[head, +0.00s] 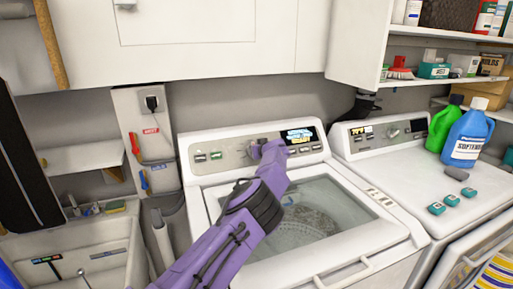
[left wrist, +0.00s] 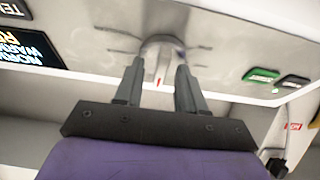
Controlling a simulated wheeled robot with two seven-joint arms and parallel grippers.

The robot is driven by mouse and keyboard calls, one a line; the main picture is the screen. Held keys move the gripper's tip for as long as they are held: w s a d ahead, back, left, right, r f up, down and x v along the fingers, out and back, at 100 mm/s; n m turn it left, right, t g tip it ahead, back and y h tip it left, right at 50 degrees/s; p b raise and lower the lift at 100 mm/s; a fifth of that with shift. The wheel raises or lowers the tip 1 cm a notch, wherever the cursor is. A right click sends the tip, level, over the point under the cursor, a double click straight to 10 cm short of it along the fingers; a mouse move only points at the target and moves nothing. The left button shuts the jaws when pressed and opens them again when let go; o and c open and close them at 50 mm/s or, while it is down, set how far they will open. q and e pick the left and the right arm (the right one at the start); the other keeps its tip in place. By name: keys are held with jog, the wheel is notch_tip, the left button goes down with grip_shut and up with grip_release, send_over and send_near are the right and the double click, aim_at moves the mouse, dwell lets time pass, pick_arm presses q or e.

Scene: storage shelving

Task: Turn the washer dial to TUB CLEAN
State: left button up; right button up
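The washer (head: 300,215) is white with a glass lid, which is shut. Its dial (left wrist: 163,48) is a round silver knob on the grey panel, seen upside down in the left wrist view. My left gripper (left wrist: 158,66) is at the dial, with one finger on each side of it. I cannot tell whether both fingers press on it. In the head view my purple left arm covers much of the dial and the gripper (head: 262,148). The washer's lit display (head: 298,134) sits right of the dial; its text is only partly readable. My right gripper is out of view.
A dryer (head: 400,165) stands to the right, with a green bottle (head: 443,128) and a blue bottle (head: 467,135) on top. A utility sink (head: 85,245) is at the left. White cabinets (head: 190,38) hang above the washer.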

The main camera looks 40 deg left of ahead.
pick_arm(q)
jog(key=shift+s+r, duration=0.1)
jog(key=shift+a, duration=0.1)
jog(key=shift+c, duration=0.6)
grip_shut()
